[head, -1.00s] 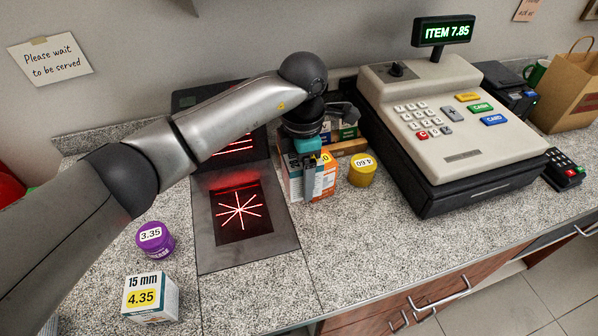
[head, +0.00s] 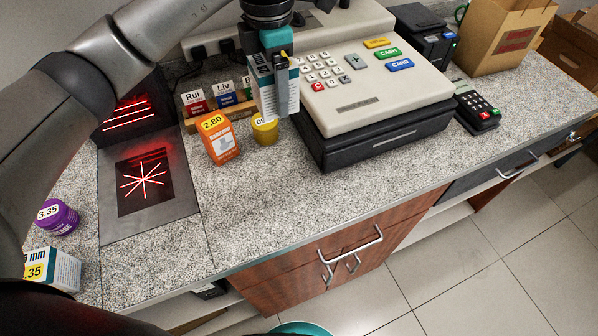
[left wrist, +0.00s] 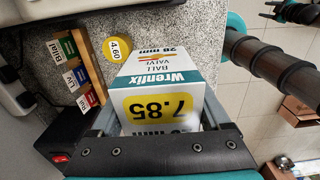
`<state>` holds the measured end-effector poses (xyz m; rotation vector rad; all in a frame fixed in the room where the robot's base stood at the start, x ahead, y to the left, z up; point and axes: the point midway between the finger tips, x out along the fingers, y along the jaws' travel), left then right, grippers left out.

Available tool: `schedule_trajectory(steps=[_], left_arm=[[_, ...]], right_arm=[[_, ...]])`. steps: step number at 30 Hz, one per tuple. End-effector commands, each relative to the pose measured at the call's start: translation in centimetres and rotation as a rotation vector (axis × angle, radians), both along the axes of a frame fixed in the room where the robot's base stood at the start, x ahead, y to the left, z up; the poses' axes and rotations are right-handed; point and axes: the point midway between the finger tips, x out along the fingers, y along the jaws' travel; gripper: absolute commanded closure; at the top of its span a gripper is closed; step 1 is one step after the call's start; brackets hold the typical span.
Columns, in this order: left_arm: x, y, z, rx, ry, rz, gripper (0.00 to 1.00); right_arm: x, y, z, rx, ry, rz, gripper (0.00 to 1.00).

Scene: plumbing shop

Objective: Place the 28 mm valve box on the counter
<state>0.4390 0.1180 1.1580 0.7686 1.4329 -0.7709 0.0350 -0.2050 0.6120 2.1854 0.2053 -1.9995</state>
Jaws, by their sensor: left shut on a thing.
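The 28 mm valve box (head: 286,92) is white and teal. In the left wrist view the box (left wrist: 165,85) shows "Wrenlix ball valve 28 mm" and a yellow 7.85 label. My left gripper (head: 283,100) is shut on it, one finger across its near side, fingers pointing down. The box hangs upright in front of the cash register's left side, apparently clear of the counter. The speckled grey counter (head: 270,195) is bare in front of it. My right gripper does not show in the head view.
The cash register (head: 370,90) is close on the right. A scanner plate (head: 115,225), purple tub (head: 58,218) and 15 mm box (head: 62,268) are at left.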

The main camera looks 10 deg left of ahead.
Motion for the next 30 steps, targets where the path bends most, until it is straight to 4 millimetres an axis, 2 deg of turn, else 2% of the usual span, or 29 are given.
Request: schedule_trajectory(steps=[2, 5, 12, 18, 21, 30], left_arm=[[-0.1, 0.4, 0.1, 0.001, -0.003, 0.009, 1.00], [-0.2, 0.6, -1.0, 0.002, 0.000, 0.013, 1.00], [-0.2, 0.5, -7.0, 0.001, 0.002, 0.013, 1.00], [-0.2, 0.5, -12.0, 0.001, 0.001, 0.011, 1.00], [-0.2, 0.5, -13.8, 0.001, 0.000, 0.010, 1.00], [-0.1, 0.5, -16.2, 0.000, -0.002, 0.010, 1.00]], right_arm=[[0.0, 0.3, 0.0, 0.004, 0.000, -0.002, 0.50], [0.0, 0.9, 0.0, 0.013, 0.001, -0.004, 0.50], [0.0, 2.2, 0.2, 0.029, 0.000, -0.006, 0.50], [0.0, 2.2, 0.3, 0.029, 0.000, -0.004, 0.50], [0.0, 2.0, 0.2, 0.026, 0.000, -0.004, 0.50], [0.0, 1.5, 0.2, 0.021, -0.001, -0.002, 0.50]])
